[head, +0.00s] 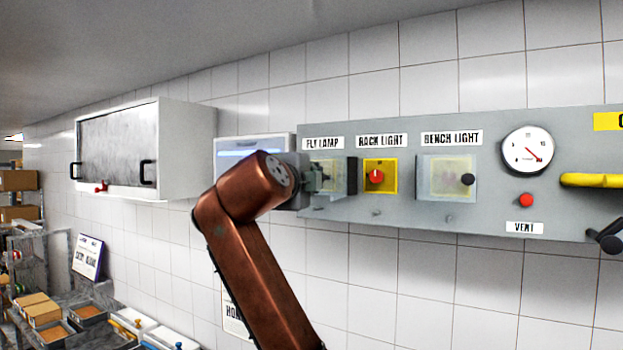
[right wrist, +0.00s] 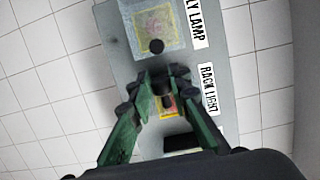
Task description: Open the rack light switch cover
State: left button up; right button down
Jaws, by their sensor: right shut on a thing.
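The rack light switch is a yellow plate with a red knob (head: 376,177) under the RACK LIGHT label (head: 381,140). No pane shows over its face in the head view. A dark upright edge (head: 352,178) stands at its left side, apparently the cover swung outward. My right gripper (head: 318,179), on the copper arm, is at the left of this switch, in front of the fly lamp box. In the right wrist view the gripper (right wrist: 163,82) is shut on a small dark knob, apparently the cover's. The yellow plate (right wrist: 168,110) shows between its fingers. My left gripper is not in view.
The fly lamp cover (right wrist: 150,27) is closed, with a black knob. The bench light cover (head: 446,178) is closed at the right. A gauge (head: 527,149), red button (head: 526,199) and yellow handle (head: 590,180) lie farther right. A white cabinet (head: 185,150) hangs at left.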

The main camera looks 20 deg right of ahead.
jog(key=c, duration=2.2)
grip_release()
jog(key=shift+r, duration=0.15)
jog(key=o, duration=0.4)
jog(key=shift+w, duration=0.25)
jog(key=shift+s, duration=0.15)
jog(key=v, duration=1.2)
